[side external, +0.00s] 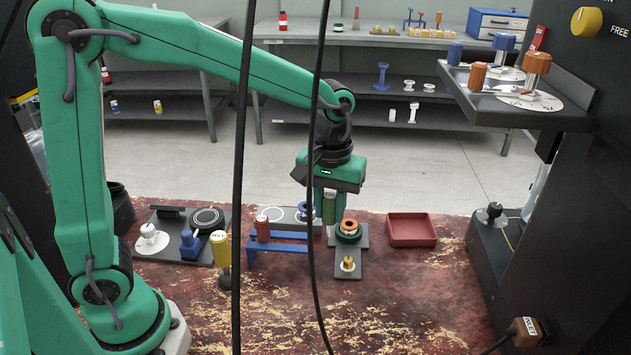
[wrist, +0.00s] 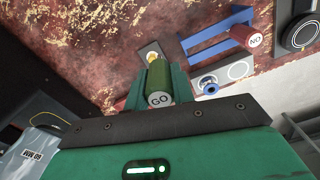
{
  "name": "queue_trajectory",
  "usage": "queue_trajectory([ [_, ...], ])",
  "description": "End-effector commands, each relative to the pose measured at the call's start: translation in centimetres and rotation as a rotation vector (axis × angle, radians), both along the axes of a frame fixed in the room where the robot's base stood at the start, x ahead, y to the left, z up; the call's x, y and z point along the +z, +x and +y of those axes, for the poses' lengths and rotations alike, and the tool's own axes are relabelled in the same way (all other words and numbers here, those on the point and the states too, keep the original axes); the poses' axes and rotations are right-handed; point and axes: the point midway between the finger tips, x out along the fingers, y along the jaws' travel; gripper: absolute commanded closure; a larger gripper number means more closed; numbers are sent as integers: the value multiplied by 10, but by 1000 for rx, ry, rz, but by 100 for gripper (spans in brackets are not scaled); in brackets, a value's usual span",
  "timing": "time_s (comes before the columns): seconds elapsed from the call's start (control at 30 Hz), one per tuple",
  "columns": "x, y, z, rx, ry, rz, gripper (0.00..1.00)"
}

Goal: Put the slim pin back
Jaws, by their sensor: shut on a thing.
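My gripper (side external: 330,208) is shut on a green cylindrical pin marked GO (side external: 329,210), held upright above the bench in the side view. In the wrist view the green pin (wrist: 158,78) sits between the fingers, its GO end toward the camera; its far end is hard to make out. A blue rack (side external: 290,249) stands to the left of my gripper, apart from it. A red pin marked NO (wrist: 253,39) is at one end of the rack (wrist: 206,34); this red pin (side external: 263,229) stands upright in the side view. The rack's other end holds no pin.
Close to the held pin are a blue spool (side external: 302,212), an orange-topped dark green piece (side external: 349,229) and a brass fitting (side external: 348,264). A red tray (side external: 411,231) is at right, a yellow-handled tool (side external: 221,249) left of the rack. The front bench is clear; black cables hang in front.

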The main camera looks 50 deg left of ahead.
Motion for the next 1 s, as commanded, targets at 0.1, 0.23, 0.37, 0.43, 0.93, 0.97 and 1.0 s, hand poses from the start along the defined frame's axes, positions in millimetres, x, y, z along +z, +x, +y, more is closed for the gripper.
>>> queue_trajectory([
  [0.1, 7, -26, -7, -3, -1, -3, 96],
  [0.23, 11, -49, -12, -2, -1, -3, 96],
  [0.37, 13, -67, -14, -2, 0, -1, 96],
  [0.43, 14, -73, -15, 0, 0, -1, 96],
  [0.93, 9, -76, -8, 3, 0, 0, 96],
  [0.97, 7, -75, -6, 3, 0, 1, 96],
  [1.0, 5, -73, -3, 5, 1, 2, 96],
])
